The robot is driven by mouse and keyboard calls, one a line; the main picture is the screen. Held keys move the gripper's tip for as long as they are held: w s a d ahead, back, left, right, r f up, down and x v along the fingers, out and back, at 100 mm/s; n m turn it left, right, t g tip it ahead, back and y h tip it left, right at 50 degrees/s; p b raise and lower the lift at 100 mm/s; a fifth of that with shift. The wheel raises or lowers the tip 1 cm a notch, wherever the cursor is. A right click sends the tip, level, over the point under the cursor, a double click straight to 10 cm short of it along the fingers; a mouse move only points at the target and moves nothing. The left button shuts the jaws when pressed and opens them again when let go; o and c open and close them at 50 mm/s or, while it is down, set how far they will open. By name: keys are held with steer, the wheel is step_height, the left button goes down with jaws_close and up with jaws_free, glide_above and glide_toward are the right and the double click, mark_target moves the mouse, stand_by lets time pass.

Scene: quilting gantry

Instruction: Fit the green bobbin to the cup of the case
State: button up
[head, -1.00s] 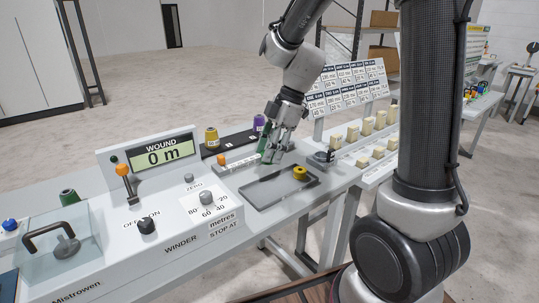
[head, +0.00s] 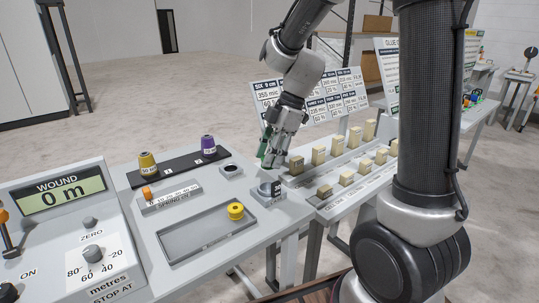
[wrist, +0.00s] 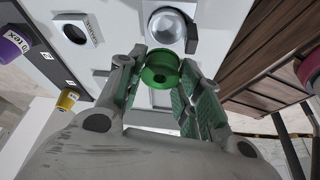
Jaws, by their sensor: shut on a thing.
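In the head view my gripper (head: 273,163) points down just behind the case (head: 269,193), a small grey labelled block at the table's right edge. In the wrist view the round metal cup of the case (wrist: 168,27) lies just beyond the bobbin. The bobbin is apart from the cup in the picture; the height between them is hard to tell. In the head view my fingers mostly hide the bobbin.
A tray (head: 166,254) holds a yellow bobbin (head: 235,210) left of the case. A block with a round hole (head: 231,171) stands behind. Yellow (head: 147,164) and purple (head: 208,147) thread cones stand on a dark strip. Several cream blocks (head: 319,155) stand right of my gripper.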

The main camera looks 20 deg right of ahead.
mark_target(270, 169)
steer(key=shift+f, duration=0.15)
steer(key=shift+f, duration=2.15)
steer(key=shift+o, duration=0.3)
steer(key=shift+s+f, duration=0.25)
steer(key=shift+f, duration=0.2)
steer(key=shift+o, duration=0.6)
steer(key=shift+w+f, duration=0.1)
steer(key=shift+f, duration=0.1)
steer(key=shift+w+f, duration=0.15)
steer(key=shift+w, duration=0.05)
steer(key=c, duration=0.5)
jaws_close()
steer(key=shift+s+a+r, duration=0.2)
steer(key=shift+s, duration=0.05)
